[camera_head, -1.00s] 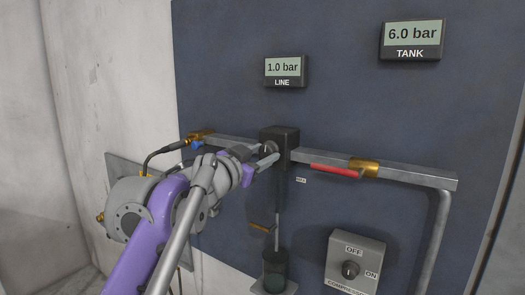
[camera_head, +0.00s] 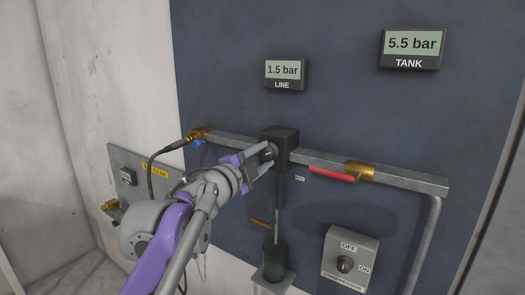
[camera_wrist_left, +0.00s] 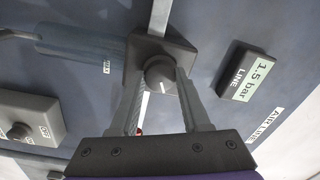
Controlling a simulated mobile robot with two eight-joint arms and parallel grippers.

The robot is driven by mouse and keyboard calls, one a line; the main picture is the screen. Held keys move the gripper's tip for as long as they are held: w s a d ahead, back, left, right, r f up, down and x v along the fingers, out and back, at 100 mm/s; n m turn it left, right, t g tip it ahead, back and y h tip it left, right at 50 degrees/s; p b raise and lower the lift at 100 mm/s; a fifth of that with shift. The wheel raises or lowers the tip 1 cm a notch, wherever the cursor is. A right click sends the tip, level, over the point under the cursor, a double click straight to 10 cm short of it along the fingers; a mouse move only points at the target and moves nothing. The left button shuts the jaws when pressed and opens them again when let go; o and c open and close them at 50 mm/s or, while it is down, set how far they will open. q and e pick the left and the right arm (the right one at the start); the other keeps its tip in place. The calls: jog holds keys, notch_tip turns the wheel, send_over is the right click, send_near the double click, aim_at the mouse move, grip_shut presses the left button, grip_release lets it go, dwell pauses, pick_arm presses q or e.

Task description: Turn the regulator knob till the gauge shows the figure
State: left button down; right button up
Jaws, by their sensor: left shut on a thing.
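The regulator is a dark block (camera_head: 286,147) on the pipe, with a round grey knob (camera_wrist_left: 160,76) on its front that bears a white mark. My left gripper (camera_head: 266,160) is shut on the knob; in the left wrist view one finger lies on each side of it. The LINE gauge (camera_head: 285,74) above the regulator reads 1.5 bar, and it also shows in the left wrist view (camera_wrist_left: 247,74). The TANK gauge (camera_head: 411,48) at the upper right reads 5.5 bar. My right gripper is not in view.
A red-handled brass valve (camera_head: 360,171) sits on the pipe right of the regulator. A compressor switch box (camera_head: 349,261) is at the lower right. A hose and brass fitting (camera_head: 201,132) are at the left.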

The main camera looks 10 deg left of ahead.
pick_arm(q)
jog(key=shift+r+m+p, duration=0.1)
jog(key=shift+m+p, duration=0.35)
jog(key=shift+m, duration=0.75)
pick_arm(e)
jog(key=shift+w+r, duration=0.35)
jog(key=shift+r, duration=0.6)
pick_arm(q)
jog(key=shift+c, duration=1.8)
grip_release()
jog(key=b+v, duration=0.1)
jog(key=v, duration=0.9)
jog(key=shift+s+a, duration=0.2)
jog(key=shift+s, duration=0.15)
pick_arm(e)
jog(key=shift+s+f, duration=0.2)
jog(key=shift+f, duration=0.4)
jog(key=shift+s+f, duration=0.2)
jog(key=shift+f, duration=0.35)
